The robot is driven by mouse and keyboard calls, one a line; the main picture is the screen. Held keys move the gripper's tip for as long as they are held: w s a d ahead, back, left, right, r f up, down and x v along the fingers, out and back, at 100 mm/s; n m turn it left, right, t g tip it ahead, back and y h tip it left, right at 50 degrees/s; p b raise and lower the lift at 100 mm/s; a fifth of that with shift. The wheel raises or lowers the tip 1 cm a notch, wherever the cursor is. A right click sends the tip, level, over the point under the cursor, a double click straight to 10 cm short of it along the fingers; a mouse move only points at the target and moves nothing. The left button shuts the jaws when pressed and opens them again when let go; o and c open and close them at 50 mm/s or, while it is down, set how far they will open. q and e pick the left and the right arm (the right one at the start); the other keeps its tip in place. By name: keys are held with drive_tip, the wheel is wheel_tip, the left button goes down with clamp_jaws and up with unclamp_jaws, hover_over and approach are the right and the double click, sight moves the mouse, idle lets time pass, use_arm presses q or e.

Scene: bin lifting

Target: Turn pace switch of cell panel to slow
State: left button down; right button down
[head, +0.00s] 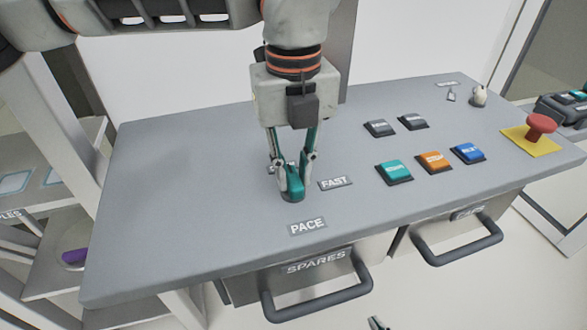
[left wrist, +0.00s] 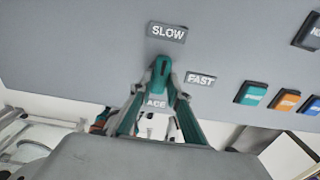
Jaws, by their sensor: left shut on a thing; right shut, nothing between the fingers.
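In the left wrist view the fingers (left wrist: 161,72) meet just below the SLOW label (left wrist: 167,32). The FAST label (left wrist: 200,79) lies to the right and the PACE label is partly covered. In the head view the SLOW label is hidden behind the gripper. Which way the knob points is hard to tell. My right gripper (head: 377,323) shows only as a tip at the bottom edge, shut and empty.
Right of the switch are teal (head: 394,170), orange (head: 433,161) and blue (head: 467,152) buttons, with two dark buttons behind. A red emergency knob (head: 540,125) stands at the right end. The SPARES drawer handle (head: 318,302) sticks out in front. The panel's left part is clear.

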sight(294, 178)
use_arm(q)
drive_tip(key=shift+r, duration=0.15)
idle(0.4)
drive_tip(key=c, duration=1.9)
unclamp_jaws()
wheel_tip(294, 178, up, 12)
drive_tip(key=shift+f, duration=0.1)
